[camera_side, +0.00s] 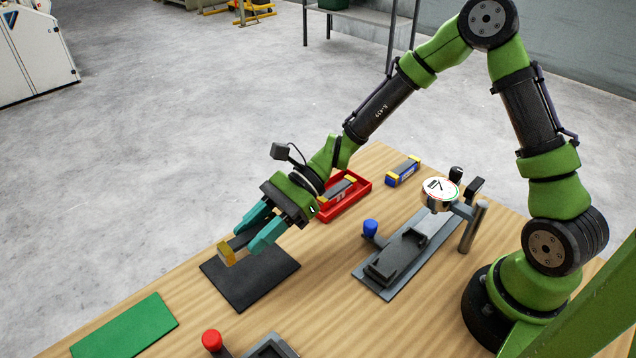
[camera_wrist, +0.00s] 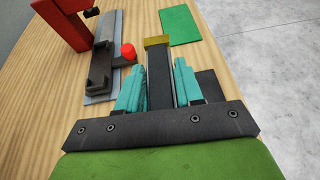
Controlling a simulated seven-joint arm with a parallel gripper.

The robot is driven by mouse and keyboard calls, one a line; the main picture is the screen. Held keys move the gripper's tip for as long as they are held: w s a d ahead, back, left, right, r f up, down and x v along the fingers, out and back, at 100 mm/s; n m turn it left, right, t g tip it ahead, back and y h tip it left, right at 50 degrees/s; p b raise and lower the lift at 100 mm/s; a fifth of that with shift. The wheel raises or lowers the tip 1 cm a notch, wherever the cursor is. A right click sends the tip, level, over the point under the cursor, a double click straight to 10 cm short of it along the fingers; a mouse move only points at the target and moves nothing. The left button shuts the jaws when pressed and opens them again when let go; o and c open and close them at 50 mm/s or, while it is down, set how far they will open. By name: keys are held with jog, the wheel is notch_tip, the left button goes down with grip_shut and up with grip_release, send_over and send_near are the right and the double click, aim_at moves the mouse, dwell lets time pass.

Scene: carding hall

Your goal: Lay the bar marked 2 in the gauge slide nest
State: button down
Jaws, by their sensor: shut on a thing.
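My gripper (camera_side: 247,240) has its teal fingers shut on a dark grey bar with a yellow end (camera_side: 226,253), above or near the black mat (camera_side: 262,288). In the wrist view the bar (camera_wrist: 159,78) sits between the fingers (camera_wrist: 157,85), its yellow end pointing away; no number is readable on it. The gauge slide (camera_side: 372,282), with a round dial (camera_side: 440,193) and a blue knob (camera_side: 370,228), lies to the right of my gripper. Its dark nest (camera_side: 383,268) looks empty. Whether the bar touches the mat I cannot tell.
A red tray (camera_side: 325,213) holds another dark bar with yellow ends (camera_side: 342,187). A green mat (camera_side: 125,330) is at front left. A second fixture (camera_wrist: 100,75) has a red knob (camera_wrist: 128,50) and red post (camera_wrist: 66,25).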

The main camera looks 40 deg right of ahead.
aim_at(265, 276)
jog(key=shift+s+a+r+n+g, duration=0.1)
jog(key=shift+s+r+n+g, duration=0.1)
jog(key=shift+n+g, duration=0.15)
jog(key=shift+s+f, duration=0.1)
jog(key=shift+f, duration=0.15)
notch_tip(265, 276, down, 9)
jog(key=shift+f, duration=0.15)
jog(key=shift+f, duration=0.15)
jog(key=c, duration=0.7)
grip_release()
jog(key=shift+c, duration=0.2)
